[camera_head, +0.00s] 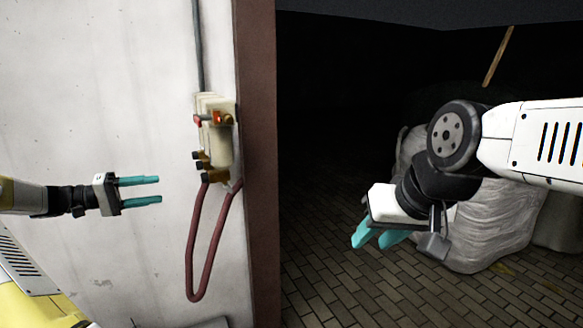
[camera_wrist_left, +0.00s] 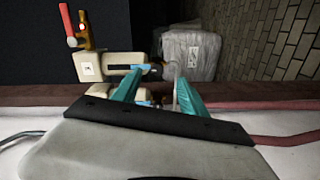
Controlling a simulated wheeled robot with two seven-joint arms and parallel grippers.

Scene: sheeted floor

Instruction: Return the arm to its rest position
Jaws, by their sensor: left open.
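My left gripper (camera_head: 158,190) comes in from the left in the head view, with its two teal fingers apart and nothing between them. It is left of a wall-mounted valve box (camera_head: 220,145) and apart from it. In the left wrist view, the open fingers (camera_wrist_left: 160,92) point toward the same box (camera_wrist_left: 90,67). My right gripper (camera_head: 372,241) hangs on the right side of the head view, its teal fingers pointing down and left. A gap shows between its fingers, and I see nothing held there.
A red hose (camera_head: 190,250) loops below the valve box beside a brown wall edge (camera_head: 262,180). Wrapped bulky sacks (camera_head: 495,225) stand on the paved floor (camera_head: 335,285) behind my right arm. A wooden pole (camera_head: 497,57) leans at the upper right. The floor between wall and sacks is clear.

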